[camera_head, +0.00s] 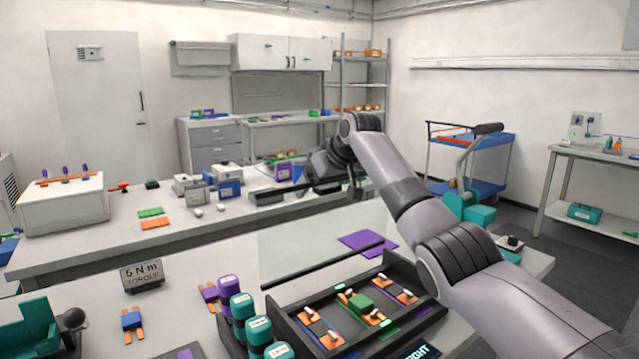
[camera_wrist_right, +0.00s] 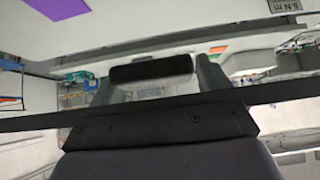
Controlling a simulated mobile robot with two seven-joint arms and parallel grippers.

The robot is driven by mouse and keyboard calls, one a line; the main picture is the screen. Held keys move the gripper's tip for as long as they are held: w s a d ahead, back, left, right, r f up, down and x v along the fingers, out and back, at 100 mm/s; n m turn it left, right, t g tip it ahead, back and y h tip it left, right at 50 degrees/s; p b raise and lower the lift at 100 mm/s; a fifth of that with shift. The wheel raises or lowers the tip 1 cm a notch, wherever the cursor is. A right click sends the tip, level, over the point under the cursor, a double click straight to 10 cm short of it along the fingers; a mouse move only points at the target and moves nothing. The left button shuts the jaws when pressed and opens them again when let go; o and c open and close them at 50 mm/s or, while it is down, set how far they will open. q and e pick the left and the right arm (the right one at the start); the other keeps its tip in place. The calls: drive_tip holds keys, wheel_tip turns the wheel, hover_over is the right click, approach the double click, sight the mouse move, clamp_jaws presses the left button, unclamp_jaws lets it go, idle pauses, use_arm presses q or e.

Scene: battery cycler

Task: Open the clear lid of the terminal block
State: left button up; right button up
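The terminal block (camera_head: 283,312) is a dark tray at the front, with orange, blue and green pieces inside. Its clear lid (camera_head: 300,240) stands raised along the far side, tilted up and see-through. A dark rail (camera_head: 265,196) forms the lid's upper edge. My right gripper (camera_head: 328,178) is at this rail. In the right wrist view, a black bar handle (camera_wrist_right: 152,68) lies at the gripper's front, with the rail (camera_wrist_right: 290,98) crossing close by. My left gripper is not in view.
Teal cylinders (camera_head: 258,330) stand left of the block. A torque sign (camera_head: 142,275), a blue-orange piece (camera_head: 132,320) and a teal fixture (camera_head: 28,325) are further left. A purple sheet (camera_head: 360,240) lies behind the block. A second bench (camera_head: 100,235) with small devices stands behind.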

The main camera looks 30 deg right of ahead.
drive_tip(key=shift+s+f, duration=0.1)
drive_tip(key=shift+f, duration=0.4)
drive_tip(key=v, duration=0.2)
drive_tip(key=b+v, duration=0.1)
drive_tip(key=v, duration=0.2)
drive_tip(key=b+v, duration=0.1)
drive_tip(key=v, duration=0.1)
drive_tip(key=shift+r, duration=0.6)
